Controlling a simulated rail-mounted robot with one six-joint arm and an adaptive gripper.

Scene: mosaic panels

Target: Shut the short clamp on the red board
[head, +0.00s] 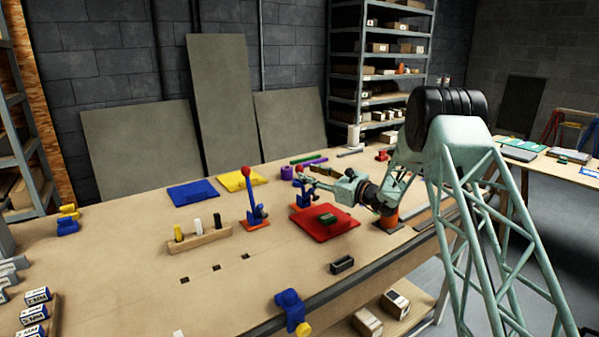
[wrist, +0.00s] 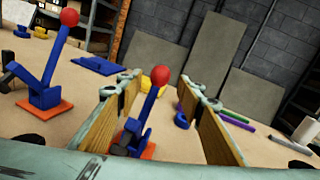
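The red board (head: 325,232) lies on the bench with a dark green block (head: 326,218) on it. The short clamp, blue with a red ball (head: 300,169) on its lever, stands at the board's back left edge, partly hidden by my gripper (head: 308,182). In the wrist view its red ball (wrist: 162,75), raised blue lever (wrist: 149,103) and orange base (wrist: 146,152) show between my gripper's fingers (wrist: 165,84). My gripper is open, with wood-faced fingers apart on both sides of the lever. I cannot tell whether either finger touches it.
A taller blue clamp (head: 250,205) with a raised lever stands to the left; it also shows in the wrist view (wrist: 45,95). Blue (head: 193,193) and yellow (head: 241,180) boards lie behind. A wooden peg holder (head: 199,239) stands at left. The front middle bench is mostly clear.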

